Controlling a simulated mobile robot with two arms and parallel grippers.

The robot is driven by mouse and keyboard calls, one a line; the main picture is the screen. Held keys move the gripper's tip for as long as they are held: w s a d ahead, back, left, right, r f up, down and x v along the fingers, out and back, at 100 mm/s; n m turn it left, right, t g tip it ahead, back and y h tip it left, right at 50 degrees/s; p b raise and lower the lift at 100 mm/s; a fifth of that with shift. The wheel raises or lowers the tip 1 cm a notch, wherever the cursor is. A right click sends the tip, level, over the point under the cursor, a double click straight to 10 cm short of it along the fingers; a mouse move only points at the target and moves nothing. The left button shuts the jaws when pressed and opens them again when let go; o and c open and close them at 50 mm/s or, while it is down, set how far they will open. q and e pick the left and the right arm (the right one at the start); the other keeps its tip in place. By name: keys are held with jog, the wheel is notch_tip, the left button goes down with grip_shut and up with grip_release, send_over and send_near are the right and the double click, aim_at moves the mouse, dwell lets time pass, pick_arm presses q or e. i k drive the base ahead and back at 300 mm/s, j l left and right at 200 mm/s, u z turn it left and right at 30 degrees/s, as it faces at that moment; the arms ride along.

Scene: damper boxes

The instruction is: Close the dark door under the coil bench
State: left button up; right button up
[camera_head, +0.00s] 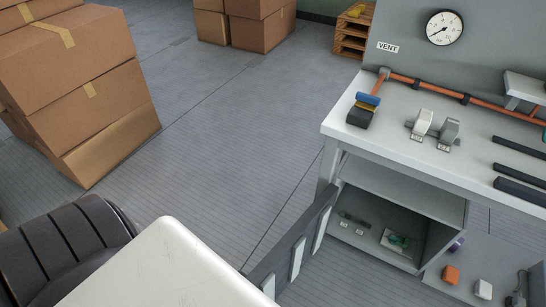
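The dark grey door (307,232) stands open at the left front of the cabinet under the bench. It swings out toward me, and light strips show on its face. Its lower near end runs behind a white part of my own body. The coil bench (365,144) has a pale top, and its open cabinet (400,193) shows a shelf and small items inside. Neither of my grippers shows in the head view, so I cannot tell how they stand.
Stacked cardboard boxes (84,75) stand at the left, with more boxes (262,32) at the back. A wooden pallet stack (352,36) is by the wall. Orange (450,275) and white (483,289) items lie low at right. The floor (220,140) between boxes and bench is clear.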

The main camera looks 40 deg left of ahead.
aim_at(279, 268)
jog(key=j+z, duration=0.15)
jog(key=j, duration=0.3)
jog(key=k+j+z, duration=0.1)
jog(key=j, duration=0.3)
jog(key=k+j+z, duration=0.15)
jog(key=j, duration=0.3)
jog(key=k+j+z, duration=0.1)
jog(key=j, duration=0.3)
jog(key=k+j+z, duration=0.15)
jog(key=j, duration=0.25)
jog(key=k+j+z, duration=0.1)
jog(key=j, duration=0.3)
